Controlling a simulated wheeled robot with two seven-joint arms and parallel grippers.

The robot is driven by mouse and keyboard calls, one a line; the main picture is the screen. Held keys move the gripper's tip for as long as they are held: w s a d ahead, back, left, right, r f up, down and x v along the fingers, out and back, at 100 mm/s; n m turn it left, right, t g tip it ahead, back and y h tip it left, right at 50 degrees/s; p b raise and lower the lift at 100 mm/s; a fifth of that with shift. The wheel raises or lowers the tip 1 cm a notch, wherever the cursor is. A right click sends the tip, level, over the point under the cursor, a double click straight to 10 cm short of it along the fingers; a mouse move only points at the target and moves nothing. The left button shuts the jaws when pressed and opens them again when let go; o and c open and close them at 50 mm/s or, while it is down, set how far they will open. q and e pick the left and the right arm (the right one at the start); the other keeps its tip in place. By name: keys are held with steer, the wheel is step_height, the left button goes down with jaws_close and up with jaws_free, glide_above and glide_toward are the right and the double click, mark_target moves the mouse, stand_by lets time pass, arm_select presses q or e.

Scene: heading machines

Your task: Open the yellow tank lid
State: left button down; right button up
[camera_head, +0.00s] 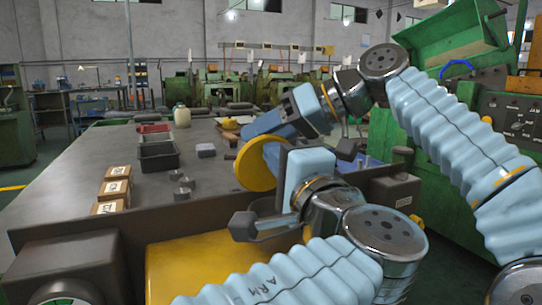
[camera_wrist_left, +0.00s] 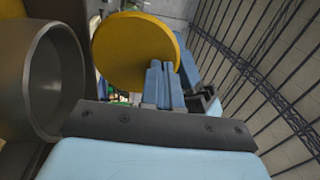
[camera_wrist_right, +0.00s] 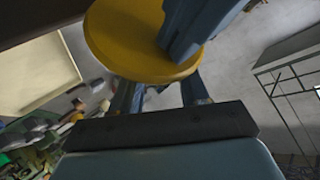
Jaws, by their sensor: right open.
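The yellow tank lid (camera_head: 255,168) is a round disc standing steeply tilted near the far edge of the brown housing. It also shows in the left wrist view (camera_wrist_left: 130,48) and the right wrist view (camera_wrist_right: 120,40). My left gripper (camera_head: 272,155) overlaps the lid's near side. Its blue fingers (camera_wrist_left: 163,84) are together in front of the disc; I cannot tell whether they pinch part of it. My right gripper (camera_head: 256,128) is beside the lid's upper edge. Its fingers (camera_wrist_right: 158,95) are apart with the lid beyond them. Any hinge is hidden.
A grey open cylinder (camera_wrist_left: 62,80) is close on the left in the left wrist view. The dark table (camera_head: 60,185) holds small boxes (camera_head: 114,189), trays (camera_head: 158,156) and a pale bottle (camera_head: 181,116). A green machine (camera_head: 500,130) stands at the right.

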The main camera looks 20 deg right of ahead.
arm_select(q)
steer(key=s+f+b, duration=0.2)
steer(key=s, duration=1)
steer(key=shift+s+d+b, duration=0.15)
steer(key=shift+d+b, duration=0.05)
steer(key=shift+b, duration=0.1)
arm_select(e)
steer(key=s+d+r, duration=0.2)
steer(key=s+d, duration=0.3)
steer(key=d, duration=0.3)
steer(key=shift+s, duration=0.15)
